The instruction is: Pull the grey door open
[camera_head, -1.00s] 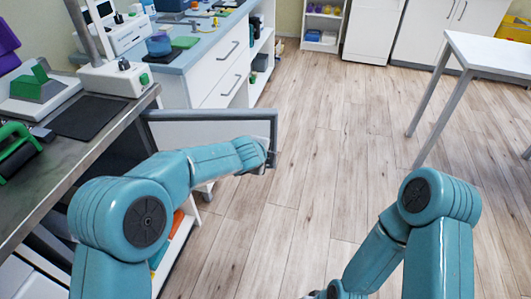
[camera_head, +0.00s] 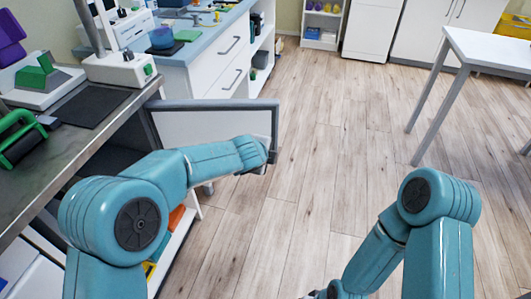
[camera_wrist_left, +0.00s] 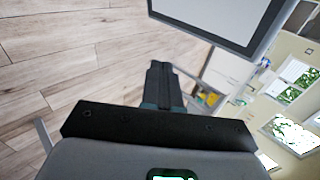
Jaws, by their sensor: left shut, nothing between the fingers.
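The grey door (camera_head: 195,104) has a grey frame around a pale panel. It stands swung out from under the counter on the left, its free edge over the floor. My left gripper (camera_head: 271,155) is at that free edge in the head view, partly hidden by its own wrist. In the left wrist view the left gripper's dark fingers (camera_wrist_left: 160,75) are shut with nothing between them. The door's frame and panel (camera_wrist_left: 215,15) show above them at the top right, with a visible gap. My right arm runs off the bottom edge, and its gripper is out of view.
A dark counter (camera_head: 80,135) with devices on it runs along the left. A white drawer unit (camera_head: 222,70) stands behind the door. A white table (camera_head: 490,52) is at the right. The wooden floor (camera_head: 330,130) between them is clear.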

